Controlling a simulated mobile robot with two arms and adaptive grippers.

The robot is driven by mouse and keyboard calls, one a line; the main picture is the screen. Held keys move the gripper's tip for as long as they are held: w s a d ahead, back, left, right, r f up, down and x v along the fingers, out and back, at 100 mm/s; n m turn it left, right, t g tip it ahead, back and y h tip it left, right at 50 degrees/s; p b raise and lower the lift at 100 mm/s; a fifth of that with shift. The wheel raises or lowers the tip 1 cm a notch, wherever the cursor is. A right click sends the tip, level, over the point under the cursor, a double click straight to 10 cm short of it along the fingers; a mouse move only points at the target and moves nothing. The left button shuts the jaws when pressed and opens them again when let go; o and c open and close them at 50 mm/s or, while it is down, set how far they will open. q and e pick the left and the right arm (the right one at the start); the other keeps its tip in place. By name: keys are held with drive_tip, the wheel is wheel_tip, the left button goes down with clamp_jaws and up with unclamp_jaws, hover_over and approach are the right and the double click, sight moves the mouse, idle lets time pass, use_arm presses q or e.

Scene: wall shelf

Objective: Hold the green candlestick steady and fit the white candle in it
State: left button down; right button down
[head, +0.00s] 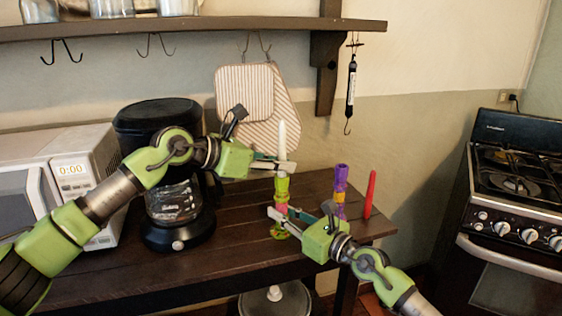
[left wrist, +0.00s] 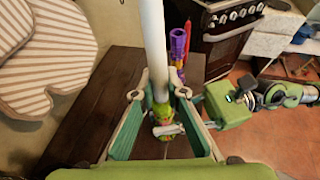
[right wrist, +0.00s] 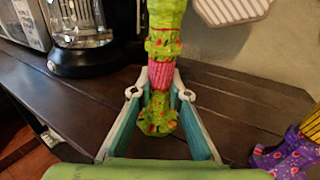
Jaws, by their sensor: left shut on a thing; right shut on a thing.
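The white candle (head: 282,138) stands upright, and my left gripper (head: 284,166) is shut around its lower part. It also shows in the left wrist view (left wrist: 152,35). The green candlestick (head: 282,186), with a pink band, stands upright on the table directly below the candle. My right gripper (head: 276,213) is shut on its stem near the pink band (right wrist: 160,77). In the left wrist view the candlestick (left wrist: 161,113) shows under the candle, between the fingers. The candle's lower end is largely hidden by the fingers, so I cannot tell whether it touches the socket.
A purple candlestick (head: 340,182) and a red candle (head: 370,194) stand on the dark table (head: 245,238) to the right. A coffee maker (head: 160,120) and microwave (head: 75,165) are at left. Hooks and a shelf (head: 200,26) hang above; a stove (head: 515,190) is at far right.

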use_arm(q)
drive_tip(key=shift+f, duration=0.25)
drive_tip(key=c, duration=2)
unclamp_jaws()
drive_tip(key=shift+o, duration=0.2)
drive_tip(key=v, duration=1.2)
use_arm(e)
drive_tip(key=c, duration=1.9)
unclamp_jaws()
